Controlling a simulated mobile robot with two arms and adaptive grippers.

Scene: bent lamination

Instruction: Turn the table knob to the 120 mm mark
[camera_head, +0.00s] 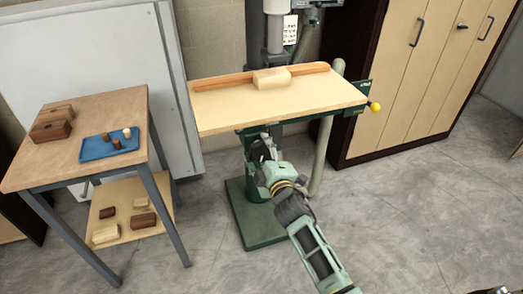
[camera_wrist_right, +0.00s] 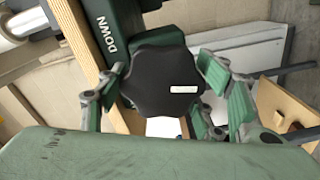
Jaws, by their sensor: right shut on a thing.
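The black lobed table knob (camera_wrist_right: 163,82) fills the middle of the right wrist view, with a small white mark on its face. It sits below a green housing lettered "DOWN". My right gripper (camera_wrist_right: 170,88) has its fingers on both sides of the knob and is shut on it. In the head view my right gripper (camera_head: 268,150) reaches under the front edge of the drill press table (camera_head: 300,100), and the knob is hidden there. A mark scale is not readable in either view.
A light wooden block (camera_head: 271,79) lies against an orange-brown fence (camera_head: 222,82) on the press table. At left a side table (camera_head: 70,165) holds a blue tray (camera_head: 96,148) and brown blocks (camera_head: 52,125). A yellow ball handle (camera_head: 375,107) sticks out at right.

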